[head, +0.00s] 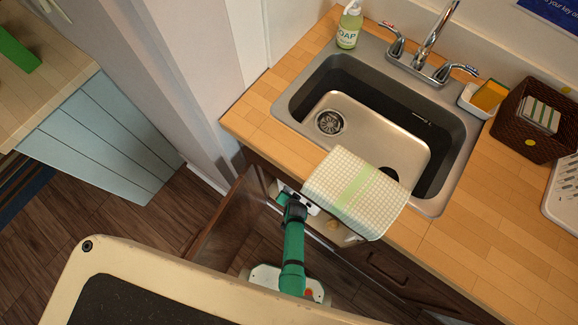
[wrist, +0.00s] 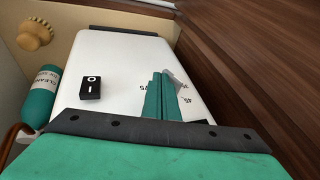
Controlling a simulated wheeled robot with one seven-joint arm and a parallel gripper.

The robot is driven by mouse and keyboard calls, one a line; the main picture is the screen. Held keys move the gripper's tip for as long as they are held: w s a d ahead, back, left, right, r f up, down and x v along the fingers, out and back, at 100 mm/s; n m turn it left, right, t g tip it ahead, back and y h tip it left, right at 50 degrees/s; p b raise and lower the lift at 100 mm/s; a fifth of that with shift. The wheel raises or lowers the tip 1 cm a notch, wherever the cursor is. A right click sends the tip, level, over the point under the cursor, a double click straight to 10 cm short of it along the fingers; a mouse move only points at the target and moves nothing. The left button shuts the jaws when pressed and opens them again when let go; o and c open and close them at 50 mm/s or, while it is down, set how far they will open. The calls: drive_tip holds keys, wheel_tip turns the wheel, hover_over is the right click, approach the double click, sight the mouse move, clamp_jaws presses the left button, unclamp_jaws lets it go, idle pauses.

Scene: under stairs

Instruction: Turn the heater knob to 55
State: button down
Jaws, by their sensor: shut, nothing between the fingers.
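The heater (wrist: 115,65) is a white box in the wrist view, with a black rocker switch (wrist: 90,88) marked O and I. My gripper (wrist: 162,82) is shut, its teal fingers over the right part of the heater face. A small grey piece (wrist: 176,76), possibly part of the knob, shows just beside the fingertips; the rest of the knob is hidden. In the head view my arm reaches into the cabinet under the sink.
A brown wooden panel (wrist: 255,60) is close on the right. The open cabinet door (head: 228,218) stands left of my arm. A checked towel (head: 352,190) hangs over the counter edge.

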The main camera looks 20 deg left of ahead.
drive_tip(key=shift+a+f, duration=0.1)
drive_tip(key=shift+f, duration=0.9)
idle(0.4)
drive_tip(key=shift+r, duration=0.15)
idle(0.4)
